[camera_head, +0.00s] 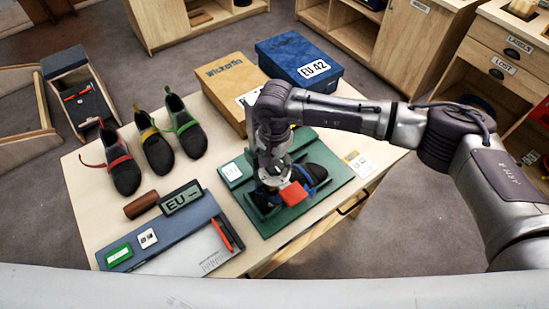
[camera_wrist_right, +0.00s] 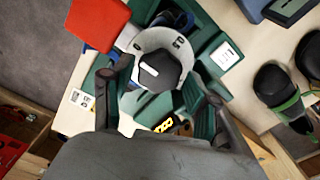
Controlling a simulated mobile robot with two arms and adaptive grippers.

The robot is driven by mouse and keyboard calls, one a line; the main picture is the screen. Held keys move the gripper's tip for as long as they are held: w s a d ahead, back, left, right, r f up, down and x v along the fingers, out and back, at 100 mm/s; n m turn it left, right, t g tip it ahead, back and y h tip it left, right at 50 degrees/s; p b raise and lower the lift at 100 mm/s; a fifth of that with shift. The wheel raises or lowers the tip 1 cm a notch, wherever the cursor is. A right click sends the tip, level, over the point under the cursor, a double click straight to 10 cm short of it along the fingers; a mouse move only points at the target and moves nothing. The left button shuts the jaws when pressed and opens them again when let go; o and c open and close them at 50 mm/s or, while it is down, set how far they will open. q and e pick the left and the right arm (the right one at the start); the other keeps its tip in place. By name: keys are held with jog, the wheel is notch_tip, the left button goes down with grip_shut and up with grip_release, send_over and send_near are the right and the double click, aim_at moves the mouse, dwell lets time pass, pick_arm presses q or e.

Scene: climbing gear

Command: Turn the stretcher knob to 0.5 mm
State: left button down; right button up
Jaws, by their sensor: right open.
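The stretcher sits on a green base (camera_head: 252,213) at the table's right side, with a dark shoe with blue straps (camera_head: 312,174) on it. In the wrist view, a round pale dial (camera_wrist_right: 178,38) with a dark knob (camera_wrist_right: 160,70) in its middle lies between my right gripper's fingers (camera_wrist_right: 158,88). The fingers are apart, one on each side of the knob, and no clear contact shows. In the head view my right gripper (camera_head: 268,160) points down over the stretcher and hides much of it. The dial's reading is not legible. My left gripper is out of view.
A red block (camera_head: 294,193) stands beside the dial. Left on the table (camera_head: 90,205) are several strapped shoes (camera_head: 157,150), an EU display (camera_head: 181,197) and a measuring board (camera_head: 190,250). A tan box (camera_head: 228,75) and a blue box (camera_head: 290,52) stand behind.

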jog(key=shift+f, duration=0.3)
jog(key=c, duration=0.9)
jog(key=shift+o, duration=0.2)
jog(key=shift+f+b, duration=0.1)
jog(key=shift+b, duration=0.35)
jog(key=m+b, duration=0.6)
jog(key=b, duration=0.3)
jog(key=m+b, duration=0.7)
jog(key=b, duration=0.2)
jog(key=shift+f+m+b, duration=0.2)
jog(key=shift+m+b, duration=0.1)
jog(key=shift+r+m+b, duration=0.15)
jog(key=shift+m+b, duration=0.75)
jog(key=shift+m, duration=0.15)
jog(key=shift+r+m+b, duration=0.1)
jog(key=shift+m+b, duration=0.75)
jog(key=shift+m, duration=0.2)
jog(key=o, duration=0.9)
jog(key=shift+c, duration=0.2)
